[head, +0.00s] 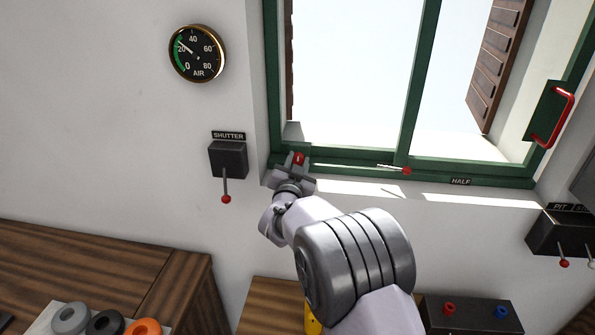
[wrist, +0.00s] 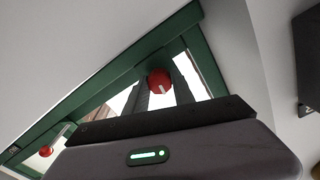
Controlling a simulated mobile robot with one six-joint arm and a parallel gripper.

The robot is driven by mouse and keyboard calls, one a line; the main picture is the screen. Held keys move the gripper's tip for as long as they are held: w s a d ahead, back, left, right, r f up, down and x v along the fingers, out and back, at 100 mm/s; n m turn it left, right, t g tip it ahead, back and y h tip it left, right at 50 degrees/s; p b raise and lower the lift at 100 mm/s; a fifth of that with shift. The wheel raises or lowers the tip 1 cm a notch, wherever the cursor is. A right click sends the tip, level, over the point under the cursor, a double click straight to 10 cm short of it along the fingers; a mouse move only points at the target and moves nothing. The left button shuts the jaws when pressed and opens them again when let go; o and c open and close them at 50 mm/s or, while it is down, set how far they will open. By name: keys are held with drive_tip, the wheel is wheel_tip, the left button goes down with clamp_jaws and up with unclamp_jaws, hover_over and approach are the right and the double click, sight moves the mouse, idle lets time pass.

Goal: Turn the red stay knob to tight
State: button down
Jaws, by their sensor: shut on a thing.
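The red stay knob (head: 299,158) sits at the lower left corner of the green window frame (head: 345,172). My gripper (head: 296,162) is shut on it. In the wrist view the round red knob (wrist: 159,80) shows between my two dark fingers (wrist: 160,92), with a short white mark on its face. No loose or tight lettering can be read near it. A second, smaller red knob (head: 406,170) sits on the lower frame to the right, at the end of a thin pale bar. It also shows in the wrist view (wrist: 46,151).
A SHUTTER lever box (head: 228,160) is on the wall just left of my gripper. A HALF label (head: 461,181) is on the lower frame. A red handle (head: 556,118) is on the right frame. A wooden bench (head: 100,265) and a dark button box (head: 470,315) are below.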

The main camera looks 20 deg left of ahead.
drive_tip(key=f+m+b, duration=0.1)
drive_tip(key=m+b, duration=0.1)
drive_tip(key=b, duration=0.3)
drive_tip(key=shift+m+b, duration=0.4)
drive_tip(key=m+b, duration=0.2)
drive_tip(key=b, duration=0.2)
drive_tip(key=shift+m+b, duration=0.3)
drive_tip(key=m+b, duration=0.1)
drive_tip(key=b, duration=0.1)
drive_tip(key=m+b, duration=0.2)
drive_tip(key=shift+r+m+b, duration=0.2)
drive_tip(key=shift+m+b, duration=0.1)
drive_tip(key=m+b, duration=0.3)
drive_tip(key=shift+m, duration=0.3)
drive_tip(key=m+b, duration=0.3)
drive_tip(key=m, duration=0.2)
drive_tip(key=shift+r+b, duration=0.1)
drive_tip(key=shift+b, duration=0.3)
drive_tip(key=m+b, duration=0.2)
drive_tip(key=m, duration=0.2)
drive_tip(key=shift+r+m, duration=0.1)
drive_tip(key=shift+m, duration=0.2)
